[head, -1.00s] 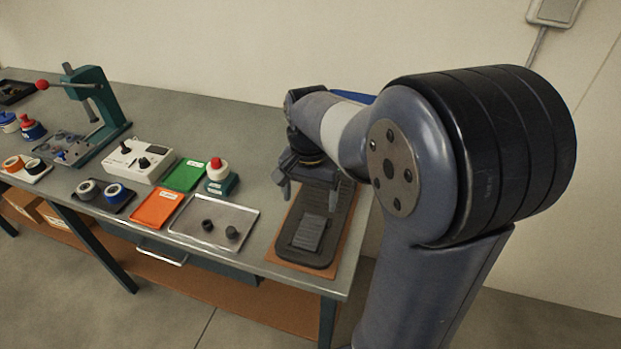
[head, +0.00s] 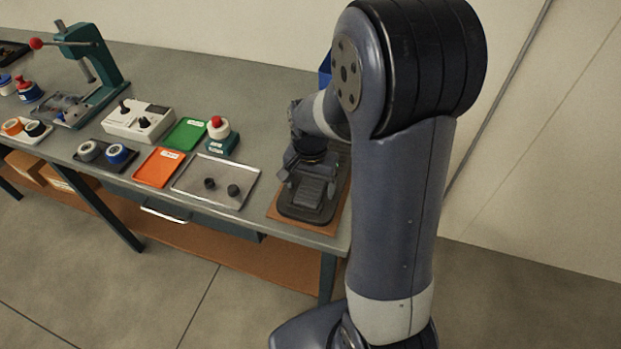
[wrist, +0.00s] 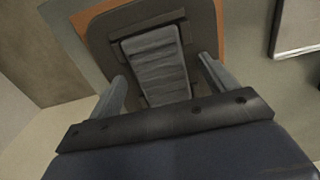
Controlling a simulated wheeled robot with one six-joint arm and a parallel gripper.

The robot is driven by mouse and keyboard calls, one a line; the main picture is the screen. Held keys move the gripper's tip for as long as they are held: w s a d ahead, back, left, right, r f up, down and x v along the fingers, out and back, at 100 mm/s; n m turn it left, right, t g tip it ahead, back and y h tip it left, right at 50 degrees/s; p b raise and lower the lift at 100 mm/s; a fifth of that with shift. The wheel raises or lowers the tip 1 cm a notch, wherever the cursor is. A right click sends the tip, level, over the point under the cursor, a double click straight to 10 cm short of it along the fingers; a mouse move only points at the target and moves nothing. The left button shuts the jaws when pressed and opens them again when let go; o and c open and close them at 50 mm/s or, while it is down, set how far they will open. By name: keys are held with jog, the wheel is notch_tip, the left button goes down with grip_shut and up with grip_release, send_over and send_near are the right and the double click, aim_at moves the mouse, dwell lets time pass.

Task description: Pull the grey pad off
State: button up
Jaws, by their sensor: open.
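The grey pad (wrist: 157,62) is a ribbed rectangular block. It sits on a dark pedal-shaped plate (wrist: 98,33) with rounded corners, which lies on a brown mat on the bench. In the head view the pad (head: 309,192) shows just in front of my gripper. My gripper (wrist: 160,75) is open, with one finger on each side of the pad in the wrist view. I cannot tell whether the fingers touch the pad. The pad's near end is partly hidden by the gripper body in the wrist view.
A metal tray (head: 240,206) with two dark knobs lies left of the mat (head: 336,222). An orange tray (head: 158,168), a green tray (head: 185,134) and a red-button box (head: 222,140) stand farther left. The bench's front edge runs close to the mat.

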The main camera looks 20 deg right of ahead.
jog(key=shift+c, duration=0.3)
jog(key=c, duration=1.3)
